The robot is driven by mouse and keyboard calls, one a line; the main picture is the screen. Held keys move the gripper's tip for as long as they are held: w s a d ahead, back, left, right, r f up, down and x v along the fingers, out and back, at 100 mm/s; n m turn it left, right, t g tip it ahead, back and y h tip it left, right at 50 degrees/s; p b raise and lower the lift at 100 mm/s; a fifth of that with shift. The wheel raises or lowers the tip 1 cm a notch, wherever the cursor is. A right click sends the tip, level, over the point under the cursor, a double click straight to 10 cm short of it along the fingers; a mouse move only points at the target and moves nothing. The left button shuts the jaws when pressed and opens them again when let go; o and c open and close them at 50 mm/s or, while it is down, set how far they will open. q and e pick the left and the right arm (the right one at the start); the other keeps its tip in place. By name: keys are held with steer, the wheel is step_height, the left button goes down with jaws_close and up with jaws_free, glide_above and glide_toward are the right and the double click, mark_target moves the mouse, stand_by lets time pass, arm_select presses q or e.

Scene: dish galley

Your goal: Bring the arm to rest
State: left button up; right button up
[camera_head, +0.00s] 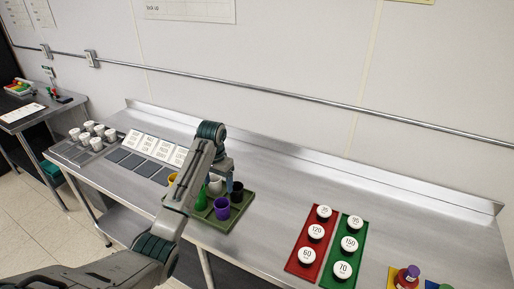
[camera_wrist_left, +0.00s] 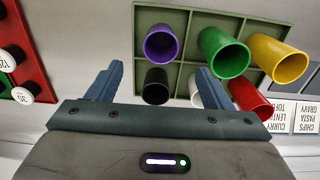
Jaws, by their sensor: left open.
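My left arm reaches in from the lower left in the head view, and its gripper (camera_head: 230,183) is over the green compartment tray (camera_head: 244,207). In the left wrist view the gripper (camera_wrist_left: 160,70) has its two fingers spread apart, with nothing held between them. The tray holds a purple cup (camera_wrist_left: 161,43), a black cup (camera_wrist_left: 155,86), a green cup (camera_wrist_left: 224,52), a yellow cup (camera_wrist_left: 278,58), a red cup (camera_wrist_left: 250,97) and a white cup, partly hidden by a finger. My right gripper is not in view.
A red strip (camera_head: 306,255) and a green strip (camera_head: 341,269) with numbered round-topped items lie to the right. Printed cards (camera_head: 160,147) and several white cups (camera_head: 88,133) stand to the left. Steel counter between the tray and the red strip is clear.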

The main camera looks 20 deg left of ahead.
arm_select(q)
steer(key=s+d+f+t, duration=0.1)
steer(key=s+d+f, duration=0.4)
steer(key=s, duration=0.4)
steer(key=s+d+f+t, duration=0.1)
steer(key=s+d+f, duration=0.2)
steer(key=s+f, duration=0.55)
steer(key=s+d+r+t, duration=0.1)
steer(key=s+d+r, duration=0.2)
steer(key=s, duration=0.7)
steer(key=s+d+r+t, duration=0.1)
steer(key=s+d+r, duration=0.1)
steer(key=s, duration=0.8)
step_height(320, 180, down, 39)
steer(key=a+g+b, duration=0.2)
steer(key=a+b, duration=0.1)
steer(key=b, duration=0.5)
steer(key=s+f+b, duration=0.3)
steer(key=s+f, duration=0.6)
steer(key=f, duration=0.3)
steer(key=s+f+b, duration=0.3)
steer(key=s+f, duration=0.6)
steer(key=f, duration=0.3)
steer(key=shift+s+a+g+y, duration=0.15)
steer(key=shift+a+g+y, duration=0.25)
steer(key=shift+a, duration=0.05)
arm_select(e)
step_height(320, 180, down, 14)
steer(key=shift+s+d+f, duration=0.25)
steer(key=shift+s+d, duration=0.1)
